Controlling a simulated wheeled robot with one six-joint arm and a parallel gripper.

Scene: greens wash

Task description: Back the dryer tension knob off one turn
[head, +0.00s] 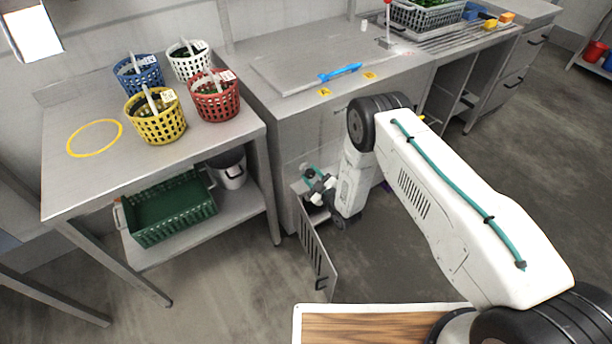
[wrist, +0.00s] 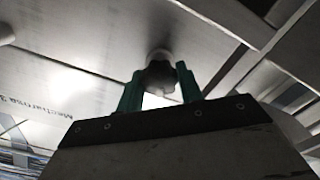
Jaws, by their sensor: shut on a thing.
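In the wrist view, the dark lobed tension knob (wrist: 159,78) sits between the two green fingers of my gripper (wrist: 159,88). The fingers are closed on its sides. A pale round collar shows just behind the knob. In the head view, my gripper (head: 312,178) reaches low at the front of the steel cabinet, by the opening above the slotted door. The knob cannot be made out clearly there.
The slotted access door (head: 316,258) hangs open beside my wrist. A steel table (head: 75,185) with several coloured baskets stands at left, with a green crate (head: 170,212) on its lower shelf. A blue-handled tool (head: 340,72) lies on the cabinet top.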

